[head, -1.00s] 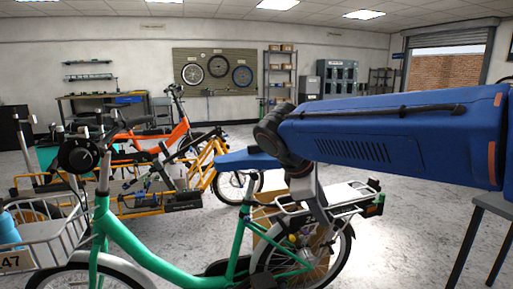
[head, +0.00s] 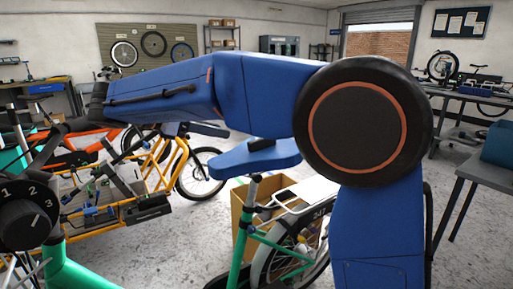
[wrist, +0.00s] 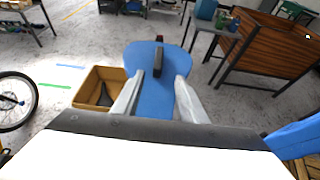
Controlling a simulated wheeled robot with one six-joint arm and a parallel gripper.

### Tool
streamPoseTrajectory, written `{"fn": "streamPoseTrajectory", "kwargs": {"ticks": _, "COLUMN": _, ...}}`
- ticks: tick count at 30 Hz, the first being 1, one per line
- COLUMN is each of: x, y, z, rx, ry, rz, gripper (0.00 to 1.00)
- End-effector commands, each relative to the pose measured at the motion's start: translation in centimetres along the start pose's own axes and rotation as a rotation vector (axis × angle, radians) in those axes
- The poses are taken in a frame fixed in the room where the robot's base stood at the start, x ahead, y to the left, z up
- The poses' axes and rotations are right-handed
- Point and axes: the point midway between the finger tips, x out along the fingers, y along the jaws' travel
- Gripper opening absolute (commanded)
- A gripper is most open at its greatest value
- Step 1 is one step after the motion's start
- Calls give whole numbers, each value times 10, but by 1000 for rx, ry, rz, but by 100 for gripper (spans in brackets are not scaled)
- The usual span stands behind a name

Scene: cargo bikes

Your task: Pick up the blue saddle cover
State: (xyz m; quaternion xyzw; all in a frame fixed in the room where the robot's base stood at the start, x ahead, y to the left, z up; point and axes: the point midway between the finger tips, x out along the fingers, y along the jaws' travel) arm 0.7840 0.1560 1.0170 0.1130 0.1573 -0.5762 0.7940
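In the head view the gripper cannot be made out; my blue arm reaches across above the cover.
The green bike's rear rack (head: 305,193) is just right of the saddle. A cardboard box (wrist: 101,88) stands on the floor nearby. An orange-yellow cargo bike (head: 165,165) is to the left, and a grey table (head: 485,170) is at right. A wooden cargo box (wrist: 268,48) shows in the wrist view.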

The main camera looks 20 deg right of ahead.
Motion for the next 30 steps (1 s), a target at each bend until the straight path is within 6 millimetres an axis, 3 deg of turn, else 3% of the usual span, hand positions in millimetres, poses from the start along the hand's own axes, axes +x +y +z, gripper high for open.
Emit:
{"fn": "streamPoseTrajectory", "kwargs": {"ticks": 18, "x": 104, "y": 0, "z": 0, "rx": 3, "ry": 2, "rz": -3, "gripper": 39}}
{"fn": "streamPoseTrajectory", "kwargs": {"ticks": 30, "x": 128, "y": 2, "z": 1, "rx": 2, "ry": 3, "rz": -2, "gripper": 39}}
